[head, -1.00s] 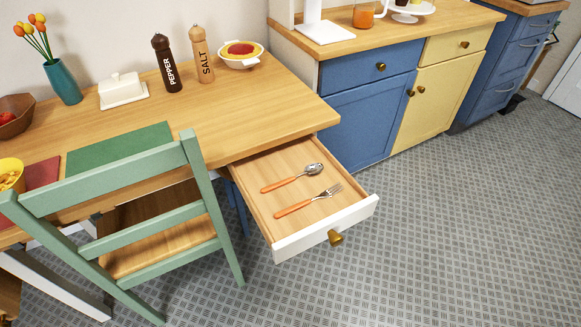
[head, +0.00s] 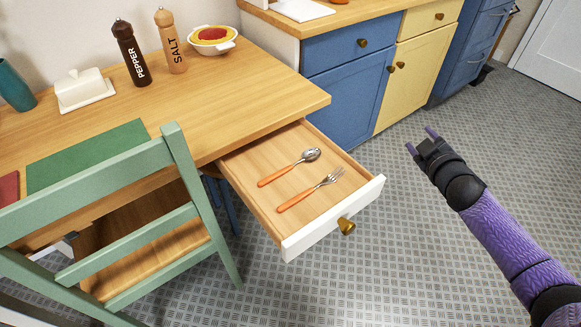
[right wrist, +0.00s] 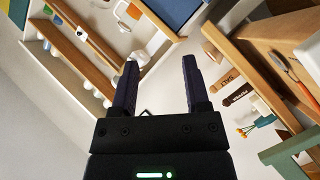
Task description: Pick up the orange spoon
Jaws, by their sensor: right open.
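The orange spoon (head: 289,168), with an orange handle and a metal bowl, lies in the open drawer (head: 257,200) of the wooden table. A fork (head: 310,190) with an orange handle lies beside it, nearer the drawer front. My right gripper (head: 421,141) is open and empty, to the right of the drawer and apart from it. In the right wrist view my right gripper (right wrist: 158,75) has its two fingers spread, with nothing between them. My left gripper is not in view.
A green chair (head: 120,185) stands left of the drawer. The table (head: 230,100) holds a pepper mill (head: 131,53), a salt mill (head: 170,42), a butter dish (head: 84,90) and a bowl (head: 212,40). Blue and yellow cabinets stand behind. The floor right of the drawer is clear.

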